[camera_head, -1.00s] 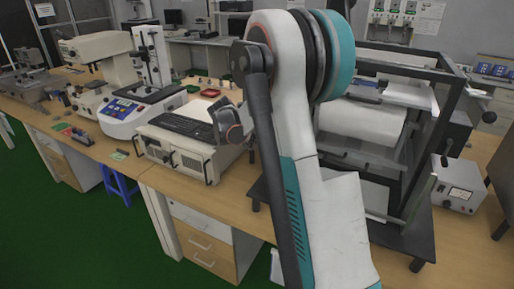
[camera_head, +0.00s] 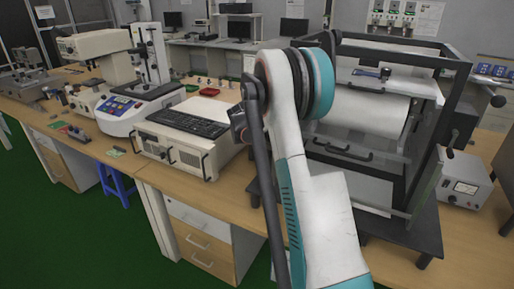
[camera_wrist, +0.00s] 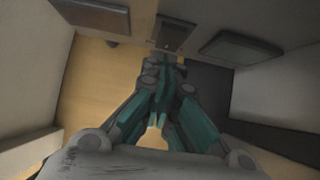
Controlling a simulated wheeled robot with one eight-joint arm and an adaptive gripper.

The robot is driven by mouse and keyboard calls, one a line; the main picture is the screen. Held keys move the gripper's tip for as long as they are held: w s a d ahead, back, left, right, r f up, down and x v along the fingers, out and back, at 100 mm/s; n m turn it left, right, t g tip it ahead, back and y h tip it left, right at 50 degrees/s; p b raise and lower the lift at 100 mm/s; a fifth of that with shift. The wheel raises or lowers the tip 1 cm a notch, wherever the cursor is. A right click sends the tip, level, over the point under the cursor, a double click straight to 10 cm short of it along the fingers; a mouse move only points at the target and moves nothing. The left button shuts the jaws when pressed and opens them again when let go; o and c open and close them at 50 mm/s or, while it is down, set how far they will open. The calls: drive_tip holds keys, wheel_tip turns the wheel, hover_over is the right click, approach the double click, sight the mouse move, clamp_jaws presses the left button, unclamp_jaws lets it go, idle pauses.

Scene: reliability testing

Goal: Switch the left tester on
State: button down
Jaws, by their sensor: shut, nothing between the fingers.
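In the wrist view my gripper (camera_wrist: 168,62) is shut and empty. Its fingertips are close to a small dark switch-like block (camera_wrist: 174,34) on a light brown surface. I cannot tell whether they touch it or which tester it belongs to. In the head view my gripper is hidden behind my arm. A white tester with a blue control panel (camera_head: 118,105) stands on the left bench. Right of it is a beige boxy unit (camera_head: 183,152) with front handles. A large black-framed machine (camera_head: 375,120) is behind and right of my arm. Switch positions are too small to read.
A black keyboard (camera_head: 187,122) lies on the beige unit. A grey meter box (camera_head: 465,180) stands at the right. In the wrist view, pale walls rise at both sides, with a dark flat panel (camera_wrist: 240,47) at upper right. A blue stool (camera_head: 117,183) is under the bench.

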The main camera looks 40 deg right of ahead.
drive_tip(key=shift+d, duration=0.2)
drive_tip(key=shift+w+d+f+p, duration=0.2)
drive_tip(key=shift+d+f+p, duration=0.1)
drive_tip(key=shift+d+f, duration=0.15)
drive_tip(key=shift+r, duration=0.1)
idle(0.3)
